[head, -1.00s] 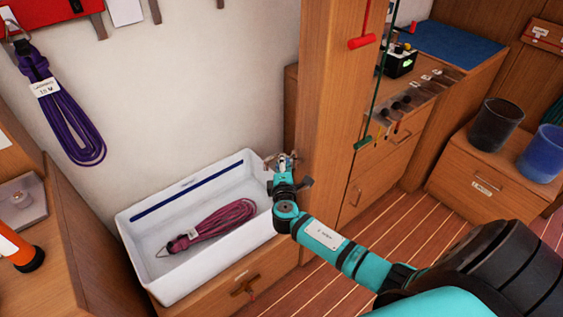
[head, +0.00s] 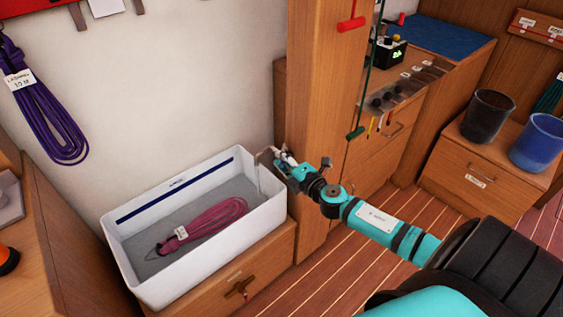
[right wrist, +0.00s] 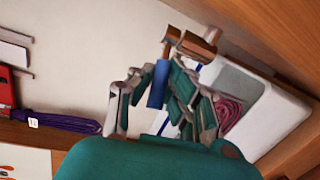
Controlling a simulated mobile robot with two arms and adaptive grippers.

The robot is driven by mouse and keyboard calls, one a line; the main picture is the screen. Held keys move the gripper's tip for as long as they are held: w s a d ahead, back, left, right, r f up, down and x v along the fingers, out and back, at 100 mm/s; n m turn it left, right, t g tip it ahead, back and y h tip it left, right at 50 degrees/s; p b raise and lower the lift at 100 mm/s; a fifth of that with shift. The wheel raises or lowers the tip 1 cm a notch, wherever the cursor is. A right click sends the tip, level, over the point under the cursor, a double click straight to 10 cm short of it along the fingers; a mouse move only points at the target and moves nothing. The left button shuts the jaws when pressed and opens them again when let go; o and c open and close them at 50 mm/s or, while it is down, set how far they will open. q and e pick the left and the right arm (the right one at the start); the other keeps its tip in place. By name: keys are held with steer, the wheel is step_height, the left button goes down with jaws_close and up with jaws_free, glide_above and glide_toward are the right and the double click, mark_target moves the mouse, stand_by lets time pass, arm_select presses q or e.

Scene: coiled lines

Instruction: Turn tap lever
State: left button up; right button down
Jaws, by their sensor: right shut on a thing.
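The tap (head: 266,153) is a thin metal spout over the right rear corner of a white basin (head: 205,240). In the right wrist view, the tap body (right wrist: 190,46) looks brownish, and a blue lever (right wrist: 158,84) stands between my fingers. My right gripper (head: 283,163) is shut on the lever, beside the wooden post; its fingers hide part of the lever and tap. A pink coiled line (head: 212,220) with a white tag lies in the basin, whose bottom looks grey. My left gripper is not in view.
The wooden post (head: 322,100) rises just behind and right of my right gripper. A purple coiled line (head: 45,115) hangs on the wall at left. A black bucket (head: 487,115) and a blue bucket (head: 537,142) stand on a cabinet at right.

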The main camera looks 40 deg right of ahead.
steer(key=shift+r, duration=0.1)
steer(key=c, duration=1.3)
jaws_free()
steer(key=s, duration=0.4)
steer(key=s+r, duration=0.1)
steer(key=s, duration=0.7)
steer(key=shift+a+r, duration=0.1)
steer(key=shift+r, duration=0.2)
